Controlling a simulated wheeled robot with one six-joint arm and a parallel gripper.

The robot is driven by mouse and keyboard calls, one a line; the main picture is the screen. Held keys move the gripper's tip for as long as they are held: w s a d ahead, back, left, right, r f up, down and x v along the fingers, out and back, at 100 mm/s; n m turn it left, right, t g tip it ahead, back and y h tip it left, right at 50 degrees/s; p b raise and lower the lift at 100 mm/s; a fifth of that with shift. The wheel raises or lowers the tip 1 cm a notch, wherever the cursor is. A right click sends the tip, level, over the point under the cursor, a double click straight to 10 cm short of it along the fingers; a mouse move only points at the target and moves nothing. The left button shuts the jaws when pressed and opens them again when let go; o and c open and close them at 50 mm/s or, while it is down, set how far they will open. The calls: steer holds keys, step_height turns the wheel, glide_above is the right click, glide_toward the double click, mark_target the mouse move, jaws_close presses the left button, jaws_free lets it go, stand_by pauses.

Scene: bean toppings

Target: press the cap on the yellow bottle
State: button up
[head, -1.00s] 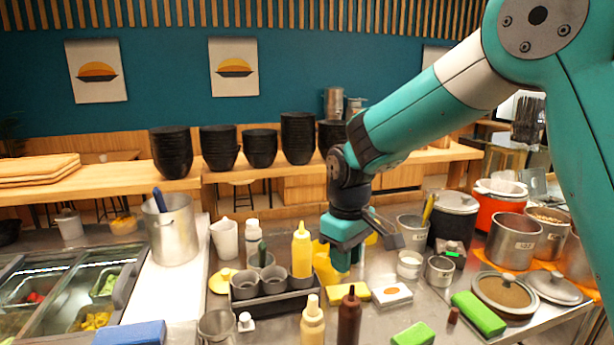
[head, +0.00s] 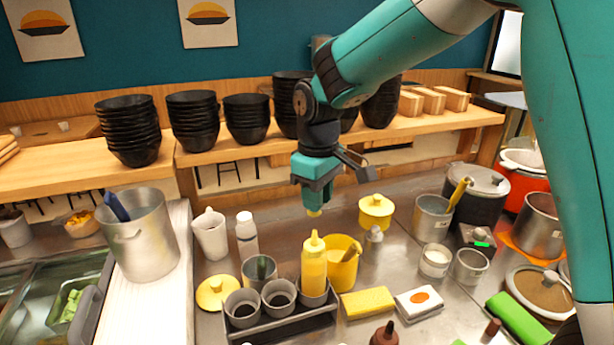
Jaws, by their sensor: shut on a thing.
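The yellow bottle (head: 314,268) stands upright in the right-hand part of a dark rack (head: 290,325), its pointed nozzle upward. My gripper (head: 314,208) points down and appears above the bottle in the picture. It is shut on a small yellow piece, seemingly the cap (head: 314,213), whose lower end shows below the fingers. A gap shows between this piece and the nozzle tip. I cannot tell the depth between them.
A yellow tub (head: 343,272) stands just right of the bottle. Grey cups (head: 243,308) fill the rack's left. A yellow lidded pot (head: 376,211), a small shaker (head: 373,240), a white bottle (head: 247,234) and a yellow sponge (head: 368,302) are nearby.

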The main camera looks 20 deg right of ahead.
mark_target(317, 240)
steer(key=shift+w+f, duration=0.15)
steer(key=shift+w, duration=0.3)
step_height(317, 240, down, 4)
steer(key=b, duration=0.3)
steer(key=shift+d+r+b, duration=0.15)
steer(key=shift+r+b, duration=0.1)
steer(key=shift+b, duration=0.05)
steer(key=shift+s, duration=0.2)
steer(key=shift+f, duration=0.2)
steer(key=shift+f+b, duration=0.8)
steer(key=shift+f, duration=0.5)
steer(key=shift+f, duration=0.1)
steer(key=shift+f, duration=0.45)
steer(key=shift+f, duration=0.15)
